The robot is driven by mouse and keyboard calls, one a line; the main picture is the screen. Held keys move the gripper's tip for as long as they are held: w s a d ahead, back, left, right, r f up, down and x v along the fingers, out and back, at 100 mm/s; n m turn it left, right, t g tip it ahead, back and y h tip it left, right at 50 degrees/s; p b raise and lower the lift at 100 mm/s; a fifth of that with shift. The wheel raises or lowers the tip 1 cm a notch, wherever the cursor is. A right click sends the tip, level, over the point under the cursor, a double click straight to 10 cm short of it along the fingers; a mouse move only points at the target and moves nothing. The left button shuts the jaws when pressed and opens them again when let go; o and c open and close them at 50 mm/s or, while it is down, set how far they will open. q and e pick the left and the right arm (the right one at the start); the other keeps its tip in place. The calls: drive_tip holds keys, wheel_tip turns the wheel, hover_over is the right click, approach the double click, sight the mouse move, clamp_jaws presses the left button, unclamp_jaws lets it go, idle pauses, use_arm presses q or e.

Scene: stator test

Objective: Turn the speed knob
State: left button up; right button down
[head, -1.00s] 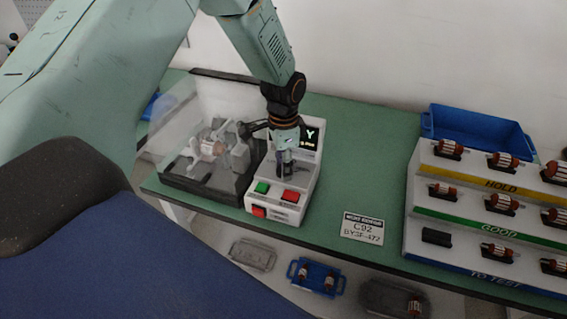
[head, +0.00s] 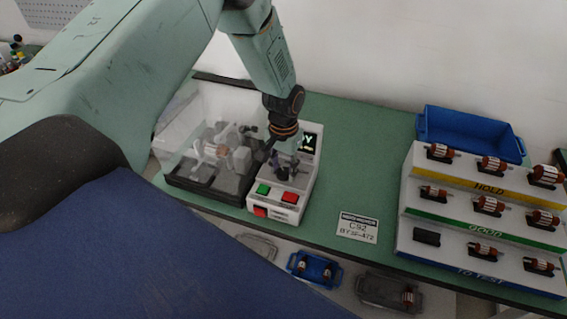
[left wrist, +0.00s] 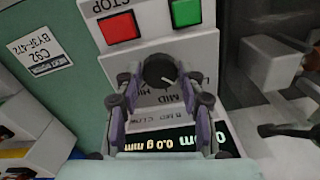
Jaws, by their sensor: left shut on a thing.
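The speed knob (left wrist: 160,70) is a round black dial on the white sloped panel of the tester (head: 300,205), with "MID" and "L" lettering around it. My left gripper (left wrist: 160,88) is over the panel, its two fingers on either side of the knob and closed in on it. In the head view my left gripper (head: 286,168) comes down on the tester from above and hides the knob. The green button (head: 263,189) and red button (head: 289,197) are on the panel's front. My right gripper does not show.
A clear-covered test chamber (head: 215,165) stands left of the panel. A lit display (head: 307,143) is behind my gripper. A label card (head: 357,227) lies on the green bench. A stepped rack (head: 470,215) with several rotors and a blue bin (head: 470,132) are at the right.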

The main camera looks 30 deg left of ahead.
sight(283, 172)
use_arm(q)
drive_tip(key=shift+n, duration=0.6)
drive_tip(key=o, duration=1.2)
drive_tip(key=shift+c, duration=0.2)
drive_tip(key=shift+r, duration=0.15)
wheel_tip(283, 172, up, 12)
